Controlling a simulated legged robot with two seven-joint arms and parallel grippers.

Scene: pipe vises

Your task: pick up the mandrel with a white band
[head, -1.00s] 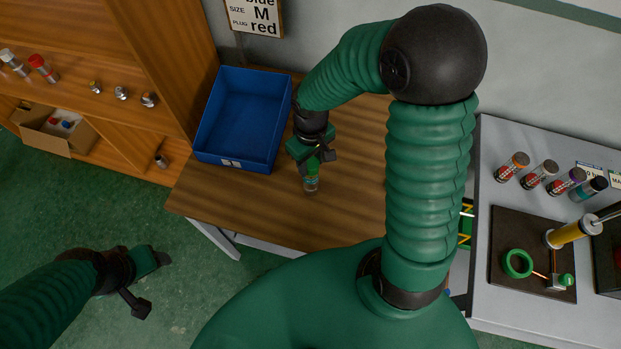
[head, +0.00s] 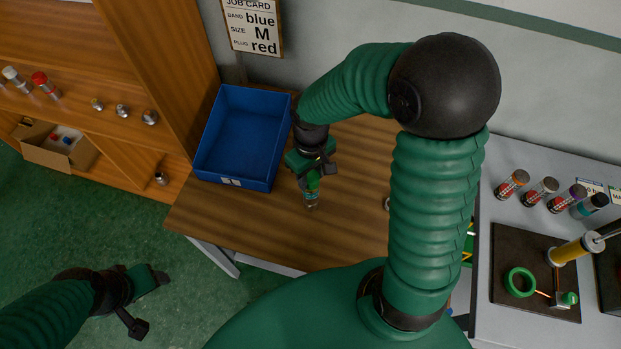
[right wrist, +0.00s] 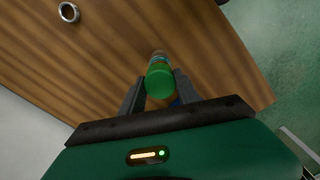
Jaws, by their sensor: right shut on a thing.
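My right gripper (head: 312,178) is shut on a green-capped cylinder (head: 311,196) over the wooden table, in front of the blue bin. In the right wrist view, its green cap (right wrist: 159,80) sits between the two fingers. I cannot tell whether its lower end touches the table. My left gripper (head: 150,302) is open and empty, low over the green floor. Small metal pieces stand on the shelf: one at the left (head: 97,104), one in the middle (head: 122,110), one at the right (head: 150,117). I cannot make out a white band on any of them.
The blue bin (head: 207,172) looks empty. A metal ring (right wrist: 68,12) lies on the table (head: 235,222). A cardboard box (head: 45,155) and a small metal piece (head: 161,178) are on the lower shelf. Banded tubes (head: 540,190) and a green ring (head: 519,282) are on the grey bench.

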